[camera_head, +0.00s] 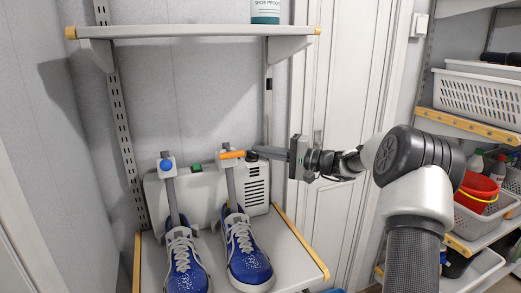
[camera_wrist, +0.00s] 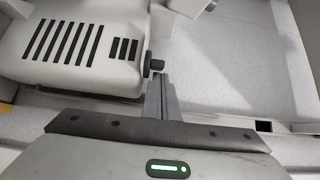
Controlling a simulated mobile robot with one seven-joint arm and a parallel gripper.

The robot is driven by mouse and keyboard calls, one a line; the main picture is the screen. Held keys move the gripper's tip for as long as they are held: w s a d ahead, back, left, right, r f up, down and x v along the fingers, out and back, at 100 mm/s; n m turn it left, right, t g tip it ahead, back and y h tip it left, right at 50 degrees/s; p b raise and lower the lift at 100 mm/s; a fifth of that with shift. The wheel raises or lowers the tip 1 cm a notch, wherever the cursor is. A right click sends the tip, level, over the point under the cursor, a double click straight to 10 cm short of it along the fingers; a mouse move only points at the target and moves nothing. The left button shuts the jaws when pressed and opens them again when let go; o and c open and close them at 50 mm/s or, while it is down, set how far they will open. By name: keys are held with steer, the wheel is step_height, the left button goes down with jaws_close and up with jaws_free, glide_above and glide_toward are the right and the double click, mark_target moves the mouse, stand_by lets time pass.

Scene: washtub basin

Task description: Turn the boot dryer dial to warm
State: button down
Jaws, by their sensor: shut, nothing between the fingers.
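The boot dryer (camera_head: 190,193) is a pale box with dark vent slots on a low shelf. Its two upright tubes carry blue shoes. A small black knob (camera_wrist: 156,66), which looks like the dial, sticks out from the dryer's side in the wrist view. In the head view a dark knob (camera_head: 251,155) shows at the dryer's upper right. My gripper (camera_wrist: 158,78) is shut and empty, its fingertips right at the knob; I cannot tell if they touch. It also shows in the head view (camera_head: 260,151). No dial marking is readable.
An orange lever (camera_head: 232,154) and a blue knob (camera_head: 165,165) sit on the tube tops. A green button (camera_head: 196,168) is on the dryer. An upper shelf (camera_head: 190,31) hangs above. Storage shelves with a red bucket (camera_head: 477,193) stand at right.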

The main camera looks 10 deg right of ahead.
steer(key=shift+w+a+n+g+y+p, duration=0.1)
steer(key=shift+w+n+g+y+p, duration=0.1)
steer(key=shift+n+g+y, duration=0.45)
steer(key=shift+w+n+g+y+p, duration=0.2)
steer(key=shift+n+g+y, duration=0.15)
steer(key=shift+n+g, duration=0.45)
steer(key=shift+w+g+y, duration=0.1)
steer(key=shift+g+y, duration=0.2)
steer(key=shift+g, duration=0.45)
steer(key=shift+w+a, duration=0.1)
steer(key=shift+w, duration=0.1)
